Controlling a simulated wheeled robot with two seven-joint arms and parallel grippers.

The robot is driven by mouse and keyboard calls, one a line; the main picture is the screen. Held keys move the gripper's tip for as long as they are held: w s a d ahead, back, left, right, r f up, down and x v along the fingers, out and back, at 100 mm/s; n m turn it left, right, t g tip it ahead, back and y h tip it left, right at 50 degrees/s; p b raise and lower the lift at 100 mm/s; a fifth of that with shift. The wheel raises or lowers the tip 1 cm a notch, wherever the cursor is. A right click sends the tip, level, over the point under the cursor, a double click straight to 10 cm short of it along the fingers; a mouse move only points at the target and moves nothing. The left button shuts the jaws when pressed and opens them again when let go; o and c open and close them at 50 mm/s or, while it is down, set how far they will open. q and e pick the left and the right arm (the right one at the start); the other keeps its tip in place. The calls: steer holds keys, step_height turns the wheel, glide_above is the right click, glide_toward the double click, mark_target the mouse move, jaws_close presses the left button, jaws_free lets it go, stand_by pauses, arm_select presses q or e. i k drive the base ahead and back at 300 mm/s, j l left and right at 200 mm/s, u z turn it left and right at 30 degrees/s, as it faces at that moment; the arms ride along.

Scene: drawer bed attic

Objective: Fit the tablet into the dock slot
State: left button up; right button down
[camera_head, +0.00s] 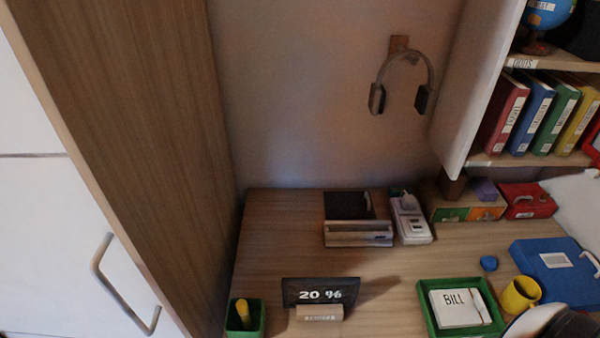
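The tablet (303,287) is a dark slab showing "20 %" on its screen. It stands upright, leaning slightly, in a small wooden stand (320,313) near the front of the desk. A wooden dock (359,240) with a light front and a dark back part (346,205) sits at the back of the desk, near the wall.
A white power strip (411,222) stands right beside the dock. A green pen cup (247,318) is left of the tablet; a green tray (428,311) with a "BILL" paper is right. A yellow mug (519,295) and blue case (556,266) lie farther right. A tall wooden panel (150,130) bounds the left.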

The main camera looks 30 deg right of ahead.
mark_target(344, 234)
steer(key=l+z, duration=0.1)
steer(key=z, duration=0.8)
steer(key=k+l, duration=0.05)
